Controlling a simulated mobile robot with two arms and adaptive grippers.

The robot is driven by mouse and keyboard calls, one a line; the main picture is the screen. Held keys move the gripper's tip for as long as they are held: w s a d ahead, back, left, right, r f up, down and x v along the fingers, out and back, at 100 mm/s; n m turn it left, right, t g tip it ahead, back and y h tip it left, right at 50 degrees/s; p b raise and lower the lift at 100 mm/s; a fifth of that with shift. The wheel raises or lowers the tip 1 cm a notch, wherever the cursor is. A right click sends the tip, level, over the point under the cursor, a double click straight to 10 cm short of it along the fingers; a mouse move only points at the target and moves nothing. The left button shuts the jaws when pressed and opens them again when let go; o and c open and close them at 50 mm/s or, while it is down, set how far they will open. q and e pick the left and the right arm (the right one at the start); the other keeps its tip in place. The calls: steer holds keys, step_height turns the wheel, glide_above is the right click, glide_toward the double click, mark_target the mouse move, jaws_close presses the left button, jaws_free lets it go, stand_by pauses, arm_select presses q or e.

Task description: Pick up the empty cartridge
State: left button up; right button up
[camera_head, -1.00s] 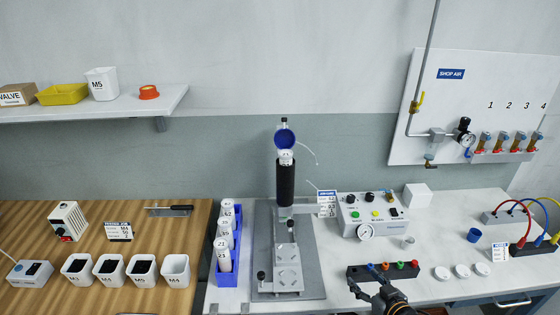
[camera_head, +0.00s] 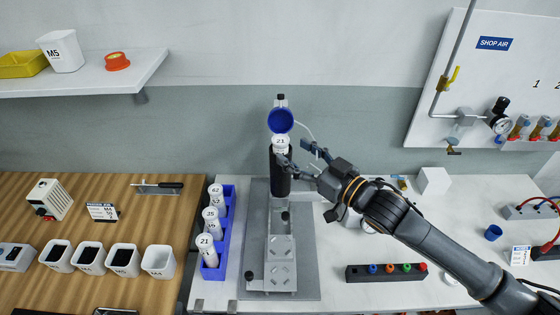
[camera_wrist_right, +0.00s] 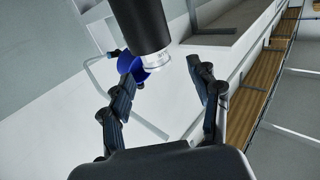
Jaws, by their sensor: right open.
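A cartridge with a white top marked 21 (camera_head: 281,142) sits upright in a black barrel (camera_head: 280,183) on the grey gantry stand. A round blue cap (camera_head: 281,120) stands open just above it. I cannot see whether the cartridge is empty. My right gripper (camera_head: 297,153) is open at the upper right of the barrel, fingers toward the white top. My left gripper is out of view.
A blue rack (camera_head: 226,232) with white cartridges (camera_head: 208,247) stands left of the gantry base (camera_head: 305,270). A dark block with coloured caps (camera_head: 350,274) lies to the right, below my right arm. My arm partly hides the control box.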

mark_target(286, 146)
steer(key=p+x, duration=0.1)
steer(key=x, duration=0.1)
steer(key=shift+w+a, duration=0.15)
steer(key=shift+w, duration=0.2)
steer(key=p+x, duration=0.1)
steer(key=x, duration=0.2)
steer(key=shift+w+f, duration=0.15)
steer(key=shift+w+a, duration=0.1)
steer(key=shift+w, duration=0.05)
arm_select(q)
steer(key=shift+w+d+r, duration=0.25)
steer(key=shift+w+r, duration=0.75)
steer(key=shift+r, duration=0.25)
arm_select(e)
steer(key=shift+c, duration=0.2)
jaws_close()
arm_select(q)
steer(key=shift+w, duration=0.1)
